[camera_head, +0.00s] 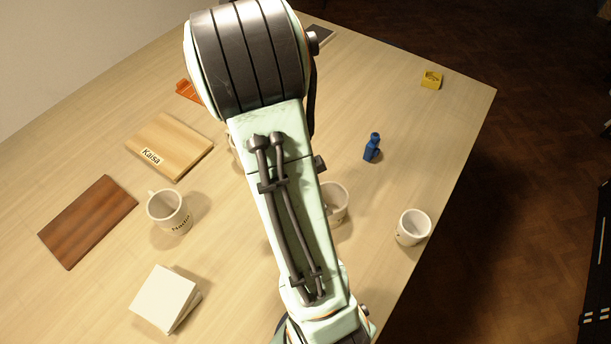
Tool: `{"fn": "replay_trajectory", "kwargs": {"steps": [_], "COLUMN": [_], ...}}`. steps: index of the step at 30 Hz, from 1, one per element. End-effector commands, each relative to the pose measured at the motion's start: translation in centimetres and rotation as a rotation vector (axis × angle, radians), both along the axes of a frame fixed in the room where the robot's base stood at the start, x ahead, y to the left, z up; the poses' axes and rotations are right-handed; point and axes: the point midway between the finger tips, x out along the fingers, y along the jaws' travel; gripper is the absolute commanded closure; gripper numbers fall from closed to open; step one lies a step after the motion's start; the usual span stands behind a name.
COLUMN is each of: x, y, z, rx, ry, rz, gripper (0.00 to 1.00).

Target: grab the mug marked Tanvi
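Several white mugs stand on the table. One mug (170,213) at the left has dark lettering that looks like "Nadia". A second white mug (335,204) stands just right of my arm, which partly covers it. A third white mug (413,228) stands near the table's right edge, with only a small dark mark showing and no readable name. A sliver of another pale object (233,144) shows at my arm's left side, mostly hidden. I cannot read "Tanvi" on any of them. My gripper is not visible in this view.
A light board (180,145) labelled "Kaisa", a dark brown board (88,221) and white square pieces (163,297) lie at the left. A blue bottle (372,147) and yellow block (432,79) stand at the right. An orange item (188,91) lies behind. The table (440,130) is clear around the bottle.

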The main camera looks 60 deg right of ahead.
Motion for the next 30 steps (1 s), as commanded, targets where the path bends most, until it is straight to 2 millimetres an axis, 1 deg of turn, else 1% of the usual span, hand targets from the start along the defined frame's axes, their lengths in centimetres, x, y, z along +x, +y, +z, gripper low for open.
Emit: {"fn": "replay_trajectory", "kwargs": {"steps": [1,3,6,9,18,20,21,23,24,30], "x": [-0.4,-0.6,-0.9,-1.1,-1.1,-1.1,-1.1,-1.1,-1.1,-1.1], "y": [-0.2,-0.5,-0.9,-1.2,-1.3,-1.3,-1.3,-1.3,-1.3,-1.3], "z": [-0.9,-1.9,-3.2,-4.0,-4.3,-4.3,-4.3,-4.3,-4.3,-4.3], "rx": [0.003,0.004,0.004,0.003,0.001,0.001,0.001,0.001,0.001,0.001], "ry": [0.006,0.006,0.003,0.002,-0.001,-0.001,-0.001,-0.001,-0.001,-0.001], "rz": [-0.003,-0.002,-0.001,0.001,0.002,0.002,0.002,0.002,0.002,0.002], "gripper": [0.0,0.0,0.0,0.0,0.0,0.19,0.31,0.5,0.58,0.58]}}
